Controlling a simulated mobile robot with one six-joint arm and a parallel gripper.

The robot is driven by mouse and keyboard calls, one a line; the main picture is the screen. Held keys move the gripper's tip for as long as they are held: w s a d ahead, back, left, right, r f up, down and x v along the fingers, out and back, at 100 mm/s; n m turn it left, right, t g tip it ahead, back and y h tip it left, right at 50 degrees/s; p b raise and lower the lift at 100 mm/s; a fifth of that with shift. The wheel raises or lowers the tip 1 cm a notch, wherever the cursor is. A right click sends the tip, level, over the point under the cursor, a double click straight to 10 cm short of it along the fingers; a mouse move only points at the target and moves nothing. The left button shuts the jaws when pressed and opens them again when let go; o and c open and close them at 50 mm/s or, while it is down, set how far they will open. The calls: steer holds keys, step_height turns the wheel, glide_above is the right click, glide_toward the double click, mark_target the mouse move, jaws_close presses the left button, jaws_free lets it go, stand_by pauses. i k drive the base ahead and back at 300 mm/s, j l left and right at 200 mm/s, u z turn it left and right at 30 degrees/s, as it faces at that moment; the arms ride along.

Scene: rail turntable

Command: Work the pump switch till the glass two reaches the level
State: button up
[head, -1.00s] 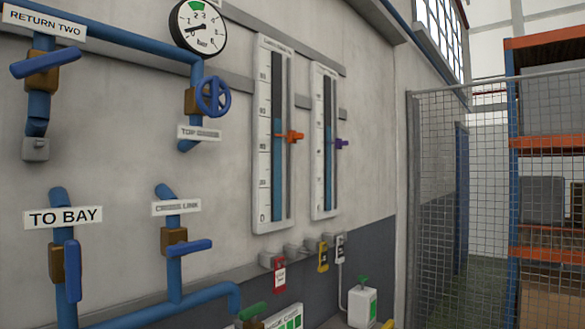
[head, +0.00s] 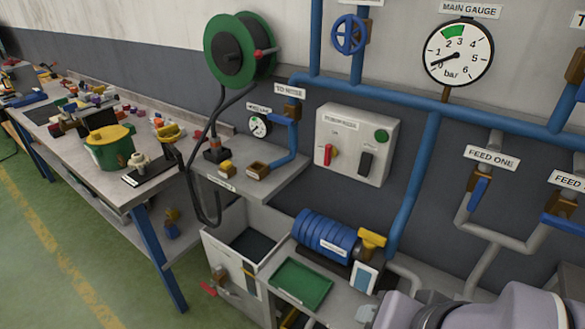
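A light grey switch box (head: 352,122) is fixed to the wall right of centre in the head view. It carries a red lever (head: 329,155), a black switch (head: 366,164) and a round green button (head: 381,136). Its small label is too blurred to read. A blue ribbed motor or pump (head: 325,236) with a yellow part lies on the bench below it. Neither level glass shows now. The main gauge (head: 458,52) has its needle near the low end. My gripper is not in view; only grey links of my arm show at the bottom right.
A green and black hose reel (head: 232,52) hangs on the wall. A long cluttered workbench (head: 75,150) runs left. Blue pipes cross the right side. The green floor at the left is open.

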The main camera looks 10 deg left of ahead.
mark_target(367, 158)
steer(key=i+j+z, duration=0.25)
steer(key=j+z, duration=0.15)
steer(key=j, duration=0.2)
steer(key=i+j+z, duration=0.2)
steer(key=j+z, duration=0.2)
steer(key=j, duration=0.25)
steer(key=j+z, duration=0.35)
steer(key=j, duration=0.35)
steer(key=j+z, duration=0.4)
steer(key=j, duration=0.35)
